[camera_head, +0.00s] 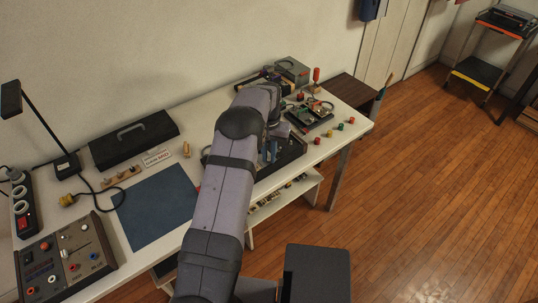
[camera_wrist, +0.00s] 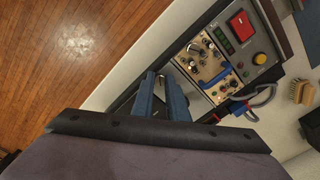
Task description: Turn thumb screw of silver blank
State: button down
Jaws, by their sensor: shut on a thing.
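My gripper shows in the wrist view (camera_wrist: 161,84) as two blue fingers close together at the edge of a dark rack. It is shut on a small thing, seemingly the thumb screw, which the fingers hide. A pale silver strip beside the right finger, seemingly the silver blank (camera_wrist: 187,76), is partly covered by the fingers. In the head view my gripper (camera_head: 267,152) points down at the dark rack (camera_head: 291,149), and my arm hides the rack's left part. The thumb screw's angle cannot be told.
Beside the fingers is a beige module with knobs (camera_wrist: 207,66), then a grey panel with a red switch (camera_wrist: 242,25) and a yellow button. A grey-blue cable loops close by (camera_wrist: 262,97). A blue mat (camera_head: 155,220) lies clear on the white table.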

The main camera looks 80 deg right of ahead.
aim_at(268, 159)
jog(key=n, duration=0.3)
jog(key=shift+n, duration=2.3)
jog(key=c, duration=1.7)
grip_release()
jog(key=shift+r+b, duration=0.85)
jog(key=shift+r, duration=2.85)
jog(key=shift+w, duration=0.1)
